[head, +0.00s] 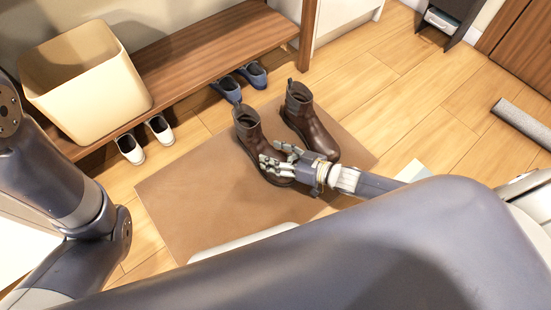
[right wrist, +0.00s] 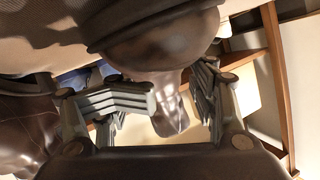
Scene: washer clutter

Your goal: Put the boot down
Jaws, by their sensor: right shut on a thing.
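Two dark brown ankle boots are on a tan mat (head: 190,205) in the head view. My right gripper (head: 271,154) reaches in from the right and is shut on the front part of the left boot (head: 248,128), which is upright. In the right wrist view, this boot (right wrist: 150,45) fills the top centre between my fingers (right wrist: 178,95). Whether its sole touches the mat is hard to tell. The other boot (head: 309,125) stands upright just to the right, behind the gripper; a brown leather part shows at the wrist view's left. My left gripper is out of view.
A wooden bench (head: 205,50) stands at the back with a cream bin (head: 85,85) on it. White shoes (head: 130,148) and blue shoes (head: 226,88) lie on the floor below. A grey roll (head: 522,123) lies at the right. The mat's left part is clear.

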